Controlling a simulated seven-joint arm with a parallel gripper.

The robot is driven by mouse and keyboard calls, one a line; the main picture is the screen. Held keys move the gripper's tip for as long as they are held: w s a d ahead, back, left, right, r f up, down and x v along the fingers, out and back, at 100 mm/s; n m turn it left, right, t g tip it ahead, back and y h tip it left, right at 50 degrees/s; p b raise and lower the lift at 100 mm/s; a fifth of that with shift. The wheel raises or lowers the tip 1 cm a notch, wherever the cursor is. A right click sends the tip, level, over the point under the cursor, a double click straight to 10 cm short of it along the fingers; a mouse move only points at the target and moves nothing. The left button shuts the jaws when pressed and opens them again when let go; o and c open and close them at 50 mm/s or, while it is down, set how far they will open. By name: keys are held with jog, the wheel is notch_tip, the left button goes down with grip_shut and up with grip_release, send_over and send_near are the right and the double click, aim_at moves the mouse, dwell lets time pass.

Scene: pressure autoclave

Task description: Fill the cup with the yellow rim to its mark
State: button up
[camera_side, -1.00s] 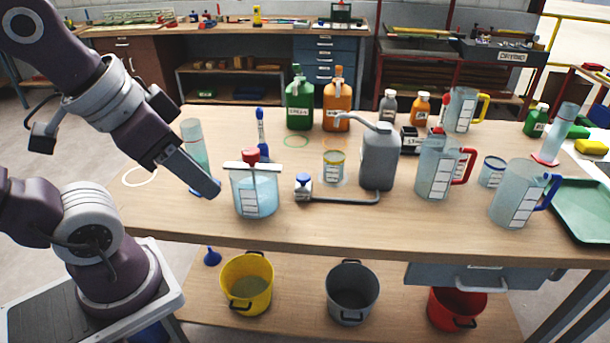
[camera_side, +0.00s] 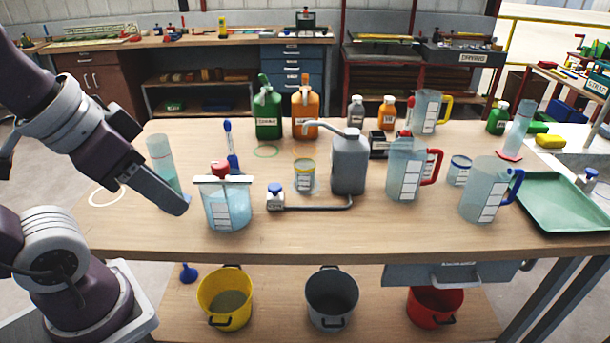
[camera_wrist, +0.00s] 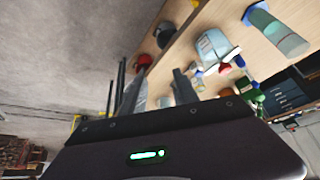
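The small cup with the yellow rim (camera_side: 304,177) stands upright on the table, with a pale label on its side. Its liquid level and mark are too small to read. A grey can (camera_side: 348,165) stands just right of it, its spout reaching left above the cup in the picture. A pipe runs from near the can's foot to a small white block with a blue knob (camera_side: 275,195), left of the cup. My gripper (camera_side: 180,208) is at the left, over the table, apart from the cup. In the wrist view my gripper's fingers (camera_wrist: 152,88) stand apart with nothing held.
A lidded vessel of blue liquid with a red knob (camera_side: 227,207) stands between my gripper and the knob block. A tall cylinder (camera_side: 163,160) is behind my gripper. Jugs, a blue-rimmed cup (camera_side: 459,170) and a green tray (camera_side: 562,203) are at right. Bottles (camera_side: 268,112) stand behind.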

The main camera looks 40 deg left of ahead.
jog(key=shift+w, duration=0.1)
jog(key=c, duration=0.3)
jog(key=w+r, duration=0.1)
jog(key=w, duration=0.1)
jog(key=w+a+r+m+g, duration=0.1)
jog(key=w, duration=0.2)
jog(key=w+a+r+m, duration=0.1)
jog(key=w, duration=0.2)
jog(key=shift+w+r+g, duration=0.2)
jog(key=shift+r+g, duration=0.1)
grip_shut()
jog(key=w+a+f+m+g, duration=0.2)
jog(key=w+a, duration=0.4)
jog(key=w, duration=0.4)
jog(key=w+a+f+m+g, duration=0.2)
jog(key=w+a+f+m, duration=0.3)
jog(key=w, duration=0.6)
notch_tip(320, 180, down, 3)
jog(key=shift+w+a+r, duration=0.15)
jog(key=shift+a+r, duration=0.05)
jog(key=shift+a, duration=0.3)
